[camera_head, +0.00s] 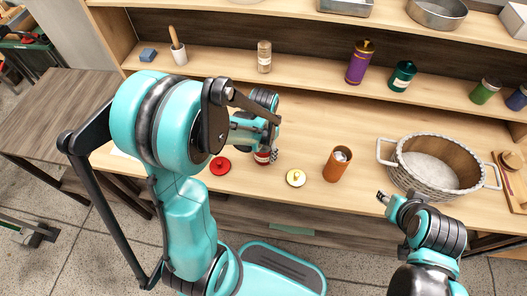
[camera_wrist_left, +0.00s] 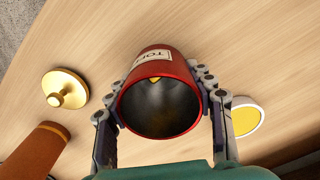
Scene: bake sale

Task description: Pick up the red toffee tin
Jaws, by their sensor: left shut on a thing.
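The red toffee tin (camera_wrist_left: 165,65) fills the middle of the left wrist view, a cream label on its side. Its open mouth faces the camera, with a dark inside and a small yellow spot. My left gripper (camera_wrist_left: 155,84) has a finger on each side of it and is shut on it. In the head view the tin (camera_head: 262,156) is partly hidden by my left gripper (camera_head: 269,146). I cannot tell whether it still touches the counter. My right gripper (camera_head: 384,197) is empty near the basket; its jaw opening is too small to read.
An orange-brown canister (camera_head: 337,165) and a wicker basket (camera_head: 440,184) stand further right. Jars line the shelf behind.

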